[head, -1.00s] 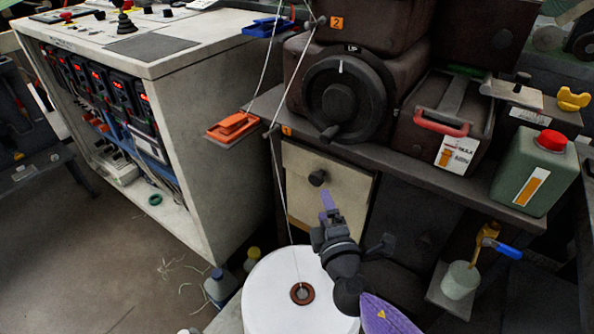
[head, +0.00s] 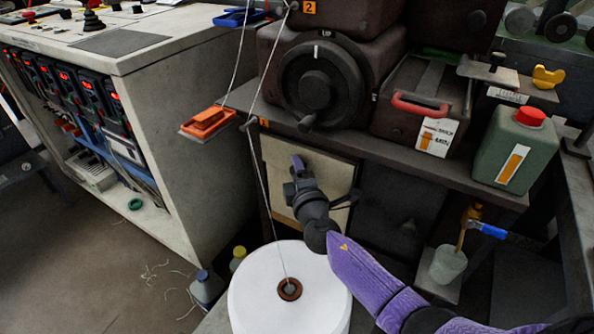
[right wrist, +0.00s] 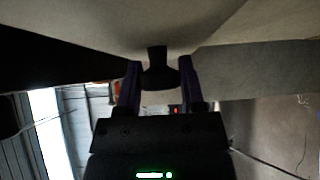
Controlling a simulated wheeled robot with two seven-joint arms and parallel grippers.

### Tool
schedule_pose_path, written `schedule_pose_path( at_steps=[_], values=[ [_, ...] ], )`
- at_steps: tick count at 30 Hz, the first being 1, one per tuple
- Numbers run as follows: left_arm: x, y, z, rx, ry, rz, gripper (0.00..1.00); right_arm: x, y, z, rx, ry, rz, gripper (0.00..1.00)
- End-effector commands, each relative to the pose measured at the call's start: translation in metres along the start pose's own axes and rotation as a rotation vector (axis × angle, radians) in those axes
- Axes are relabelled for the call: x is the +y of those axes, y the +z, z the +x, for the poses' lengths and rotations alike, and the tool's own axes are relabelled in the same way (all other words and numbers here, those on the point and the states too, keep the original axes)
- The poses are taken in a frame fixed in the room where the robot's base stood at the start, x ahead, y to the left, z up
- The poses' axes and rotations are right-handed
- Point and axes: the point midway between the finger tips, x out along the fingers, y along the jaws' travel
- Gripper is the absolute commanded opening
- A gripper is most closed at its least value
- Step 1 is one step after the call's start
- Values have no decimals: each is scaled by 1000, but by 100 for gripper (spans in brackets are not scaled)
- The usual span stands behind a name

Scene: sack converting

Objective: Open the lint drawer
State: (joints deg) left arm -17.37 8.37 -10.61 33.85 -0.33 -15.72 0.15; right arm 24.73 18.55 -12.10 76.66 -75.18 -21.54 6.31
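The lint drawer (head: 341,178) is the pale cream front under the dark shelf in the head view. It looks closed. Its dark round knob (right wrist: 160,76) is hidden behind my right gripper in the head view. My right gripper (head: 297,161) is at the drawer front. My left gripper is not in view.
A white round drum (head: 255,300) stands below the drawer, with a string running up from its centre. The dark shelf (head: 360,150) overhangs the drawer. A green jug (head: 508,150) stands on its right end. The control cabinet (head: 200,140) is to the left.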

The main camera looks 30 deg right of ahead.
Motion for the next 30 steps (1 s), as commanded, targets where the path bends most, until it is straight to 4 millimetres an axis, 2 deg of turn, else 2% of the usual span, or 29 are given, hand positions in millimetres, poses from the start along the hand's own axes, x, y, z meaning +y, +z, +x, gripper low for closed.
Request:
schedule_pose_path(
  at_steps=[1, 6, 20, 25, 30],
  values=[
    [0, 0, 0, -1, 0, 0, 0, 0, 0, 0, 0, 0, 0, 32],
    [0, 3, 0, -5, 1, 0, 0, 0, 0, 0, 0, -1, 0, 0],
    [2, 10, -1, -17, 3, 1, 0, 0, -4, -5, 0, -2, 2, 0],
    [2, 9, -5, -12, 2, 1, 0, 0, -22, -22, 1, -3, 3, 0],
    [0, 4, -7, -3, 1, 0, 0, -1, -49, -49, 1, -4, 5, 0]
  ],
)
